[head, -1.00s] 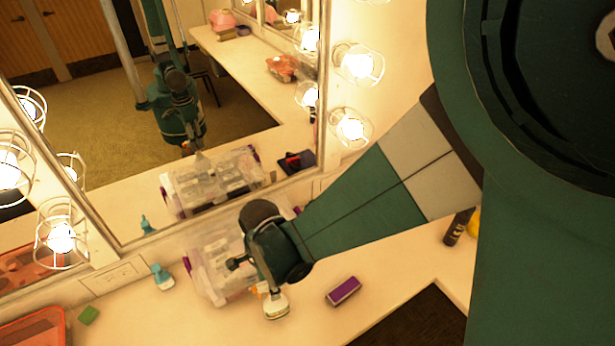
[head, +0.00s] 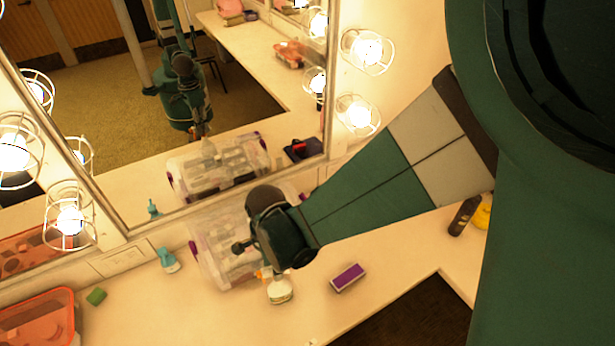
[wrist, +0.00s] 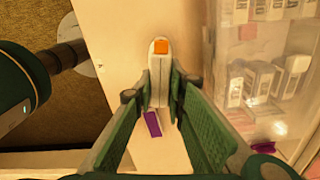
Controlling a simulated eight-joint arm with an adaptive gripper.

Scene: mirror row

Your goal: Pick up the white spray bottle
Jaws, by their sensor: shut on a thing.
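The white spray bottle (head: 280,292) has an orange nozzle and shows just below my wrist in the head view. In the wrist view the bottle (wrist: 159,88) is between my fingertips, with its orange part facing up. My gripper (wrist: 160,82) is shut on it, with one green finger on each side. In the head view my wrist and forearm hide most of the fingers. I cannot tell whether the bottle's base touches the counter.
A clear plastic case (head: 222,262) stands close beside my wrist, against the mirror. A purple and white block (head: 347,278) lies to the right. A dark bottle (head: 464,216) stands at right.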

